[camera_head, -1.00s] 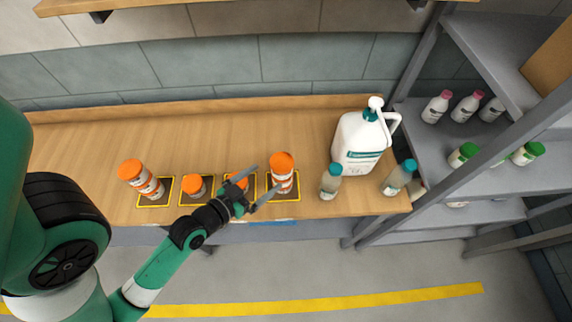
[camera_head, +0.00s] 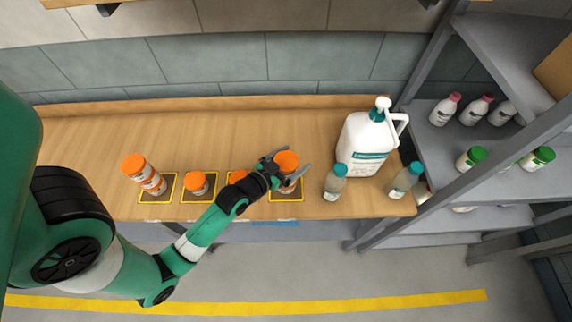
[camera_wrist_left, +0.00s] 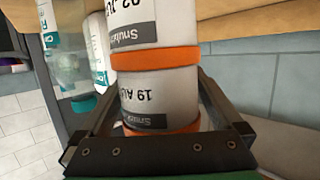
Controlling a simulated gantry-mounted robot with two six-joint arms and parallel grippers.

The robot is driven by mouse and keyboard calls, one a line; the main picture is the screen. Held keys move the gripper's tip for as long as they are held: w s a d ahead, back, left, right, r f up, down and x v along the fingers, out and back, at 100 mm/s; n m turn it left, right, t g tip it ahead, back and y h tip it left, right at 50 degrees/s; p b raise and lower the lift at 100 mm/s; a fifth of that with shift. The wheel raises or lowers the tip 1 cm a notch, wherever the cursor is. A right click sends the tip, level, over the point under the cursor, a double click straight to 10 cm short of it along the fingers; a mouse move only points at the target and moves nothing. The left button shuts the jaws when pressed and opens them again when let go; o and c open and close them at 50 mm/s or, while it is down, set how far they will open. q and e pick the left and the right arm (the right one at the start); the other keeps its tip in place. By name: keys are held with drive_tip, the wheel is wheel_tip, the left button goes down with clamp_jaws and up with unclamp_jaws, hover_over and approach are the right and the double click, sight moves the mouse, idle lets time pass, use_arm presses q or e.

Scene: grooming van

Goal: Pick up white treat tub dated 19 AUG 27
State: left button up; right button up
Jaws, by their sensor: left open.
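The white treat tub (camera_wrist_left: 160,95) reads "19 AU" upside down in the left wrist view, the rest of its date out of sight. It has an orange lid and is the upper tub of a stack. A second white tub (camera_wrist_left: 135,22) marked "02 JU" is under it. In the head view the stack's orange lid (camera_head: 286,160) shows at the right end of the row of tubs. My left gripper (camera_head: 290,170) is open, with its fingers on either side of the upper tub. I cannot tell whether they touch it. My right gripper is not in view.
More orange-lidded tubs (camera_head: 196,182) stand along the counter (camera_head: 220,135) on yellow-edged dark squares, with another stack (camera_head: 138,165) at the left. Teal-capped bottles (camera_head: 335,184) and a large white pump jug (camera_head: 365,145) stand close on the right. Grey shelves (camera_head: 440,145) are beyond.

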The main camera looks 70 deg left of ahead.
sight(293, 155)
use_arm(q)
drive_tip(key=c, duration=1.2)
drive_tip(key=shift+o, duration=0.2)
drive_tip(key=shift+r, duration=0.5)
wheel_tip(293, 155, up, 3)
drive_tip(key=shift+f+p, duration=0.1)
drive_tip(key=shift+p, duration=0.7)
drive_tip(key=d+r, duration=0.1)
drive_tip(key=s+d+r+p, duration=0.1)
drive_tip(key=r, duration=0.1)
drive_tip(key=s+d+r, duration=0.1)
drive_tip(key=shift+s+d+r+p, duration=0.1)
drive_tip(key=shift+d+r+p, duration=0.15)
drive_tip(key=shift+r+p, duration=0.15)
drive_tip(key=s+d+r+p, duration=0.2)
drive_tip(key=s+d+r, duration=0.2)
drive_tip(key=d, duration=0.4)
drive_tip(key=shift+s+r, duration=0.2)
drive_tip(key=shift+s, duration=0.65)
